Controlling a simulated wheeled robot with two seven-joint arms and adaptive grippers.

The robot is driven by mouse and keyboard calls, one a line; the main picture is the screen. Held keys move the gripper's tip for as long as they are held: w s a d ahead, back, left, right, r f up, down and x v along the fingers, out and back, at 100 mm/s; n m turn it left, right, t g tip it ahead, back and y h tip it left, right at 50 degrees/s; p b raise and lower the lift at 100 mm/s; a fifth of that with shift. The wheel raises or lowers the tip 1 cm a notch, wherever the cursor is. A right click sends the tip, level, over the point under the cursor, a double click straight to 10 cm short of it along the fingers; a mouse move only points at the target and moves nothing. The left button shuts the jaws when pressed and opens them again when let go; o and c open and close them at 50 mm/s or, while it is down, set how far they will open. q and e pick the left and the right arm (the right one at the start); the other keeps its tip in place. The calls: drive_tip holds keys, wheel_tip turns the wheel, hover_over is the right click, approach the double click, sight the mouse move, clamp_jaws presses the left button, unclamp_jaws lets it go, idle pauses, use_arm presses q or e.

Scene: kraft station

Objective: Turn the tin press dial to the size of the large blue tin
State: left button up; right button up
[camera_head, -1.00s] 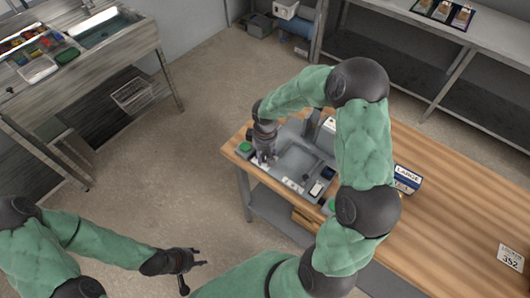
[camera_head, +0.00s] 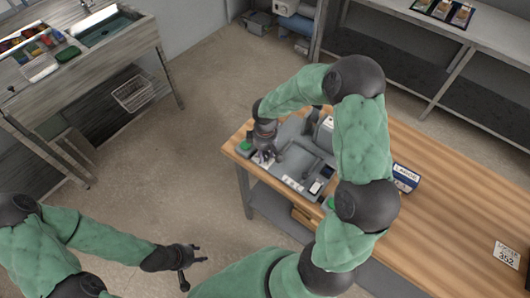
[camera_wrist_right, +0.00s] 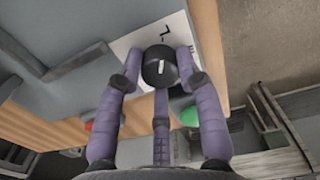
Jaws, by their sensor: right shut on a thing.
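The tin press (camera_head: 293,172) is a grey machine at the left end of the wooden table. Its dial (camera_wrist_right: 160,72) is a round black knob with a white pointer line, on a white plate. The line stands nearly upright in the wrist view, roughly toward a black L-like mark (camera_wrist_right: 165,32). My right gripper (camera_wrist_right: 163,62) is shut on the dial, purple fingers around its sides. It also shows over the press in the head view (camera_head: 264,158). A white-and-blue box (camera_head: 405,177) reading LARGE stands right of my right arm. My left gripper (camera_head: 196,268) is open and empty, off the table.
A green button (camera_head: 245,146) is at the press's left corner. The wrist view shows a red button (camera_wrist_right: 90,126) and a green one (camera_wrist_right: 190,116). A number card (camera_head: 508,256) lies on the table (camera_head: 450,220), whose right part is mostly clear.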

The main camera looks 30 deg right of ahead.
sight(265, 154)
drive_tip(key=o, duration=1.2)
drive_tip(key=shift+c, duration=0.2)
drive_tip(key=shift+r, duration=0.1)
wheel_tip(265, 154, up, 12)
